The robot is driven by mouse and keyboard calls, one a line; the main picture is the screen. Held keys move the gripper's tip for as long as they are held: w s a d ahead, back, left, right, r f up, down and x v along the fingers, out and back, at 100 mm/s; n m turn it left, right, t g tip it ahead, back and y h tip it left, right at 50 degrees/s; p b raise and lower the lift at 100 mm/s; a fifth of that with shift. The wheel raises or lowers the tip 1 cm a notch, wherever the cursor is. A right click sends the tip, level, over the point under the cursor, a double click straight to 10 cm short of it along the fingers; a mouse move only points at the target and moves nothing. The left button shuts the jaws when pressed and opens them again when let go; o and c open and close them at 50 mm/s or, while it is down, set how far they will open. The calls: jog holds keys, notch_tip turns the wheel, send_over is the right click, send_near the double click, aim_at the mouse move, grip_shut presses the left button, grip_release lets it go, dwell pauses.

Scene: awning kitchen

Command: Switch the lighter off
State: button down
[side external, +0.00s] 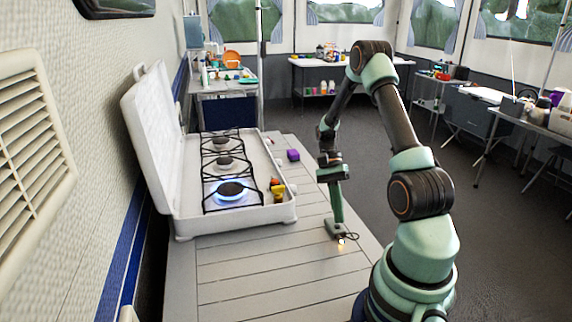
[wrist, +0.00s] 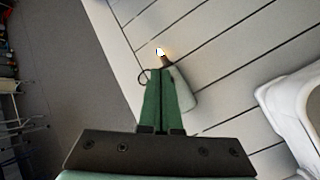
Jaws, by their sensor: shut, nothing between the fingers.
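The lighter (side external: 333,228) is a small grey-green device on the slatted table, with a thin dark loop beside it. A small orange-white flame burns at its tip, so it is lit. In the wrist view the lighter (wrist: 184,92) is partly hidden behind my fingers, with the flame just past the fingertips. My gripper (side external: 339,219) points down at the lighter with its green fingers together. It also shows in the wrist view (wrist: 161,72), closed and empty. I cannot tell whether the fingertips touch the lighter.
A white camping stove (side external: 280,214) with its lid raised stands left of the lighter, its front burner lit blue. A yellow-and-red item (side external: 277,191) is at its right edge. A purple block (side external: 293,155) lies farther back. The table front (side external: 250,285) is clear.

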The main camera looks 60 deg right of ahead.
aim_at(338, 225)
jog(key=shift+f, duration=0.1)
jog(key=shift+s+d+f, duration=0.1)
jog(key=shift+f, duration=0.35)
dwell(0.5)
jog(key=shift+r, duration=0.55)
notch_tip(338, 225, up, 6)
dwell(0.8)
